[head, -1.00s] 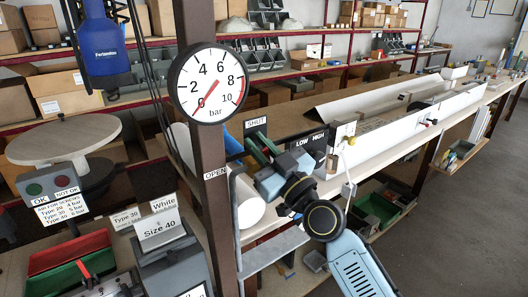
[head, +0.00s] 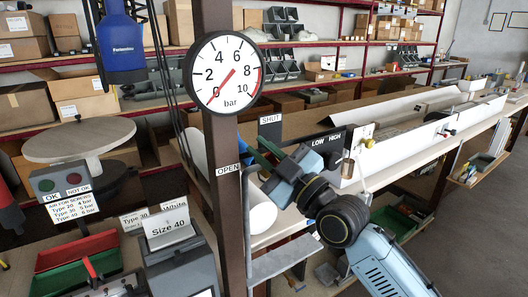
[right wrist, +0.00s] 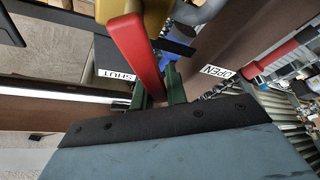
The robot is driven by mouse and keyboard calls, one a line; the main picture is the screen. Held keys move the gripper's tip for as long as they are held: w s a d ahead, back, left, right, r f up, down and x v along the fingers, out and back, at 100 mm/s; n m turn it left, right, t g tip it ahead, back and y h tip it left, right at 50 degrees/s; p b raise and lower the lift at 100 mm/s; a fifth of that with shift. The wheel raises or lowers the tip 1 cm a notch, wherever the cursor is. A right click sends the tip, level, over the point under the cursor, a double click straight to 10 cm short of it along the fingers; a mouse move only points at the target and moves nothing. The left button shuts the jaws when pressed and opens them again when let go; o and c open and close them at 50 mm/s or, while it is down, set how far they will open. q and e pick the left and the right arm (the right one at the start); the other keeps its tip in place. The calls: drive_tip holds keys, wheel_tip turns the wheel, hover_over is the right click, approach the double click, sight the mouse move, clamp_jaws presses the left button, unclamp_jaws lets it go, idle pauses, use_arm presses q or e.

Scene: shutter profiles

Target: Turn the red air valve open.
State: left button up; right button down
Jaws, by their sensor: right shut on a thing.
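The red lever of the air valve (right wrist: 134,55) shows in the right wrist view, with its lower end between the green fingers of my right gripper (right wrist: 158,88). The right gripper is shut on it. A yellow part (right wrist: 156,16) sits behind the lever's upper end. The lever lies between the SHUT label (right wrist: 117,75) and the OPEN label (right wrist: 215,71). In the head view my right gripper (head: 262,160) covers the lever, between the SHUT label (head: 270,120) and the OPEN label (head: 228,170). The pressure gauge (head: 225,72) has its needle at about 0. My left gripper is out of view.
A brown post (head: 229,225) carries the gauge. A black LOW/HIGH panel (head: 327,142) stands close right of the gripper. A white roll (head: 261,208) lies below it. A blue tool (head: 121,48) hangs at left.

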drive_tip(key=c, duration=1.4)
unclamp_jaws()
drive_tip(key=shift+d, duration=0.1)
drive_tip(key=b+v, duration=0.2)
drive_tip(key=v, duration=1.1)
drive_tip(key=shift+d, duration=0.1)
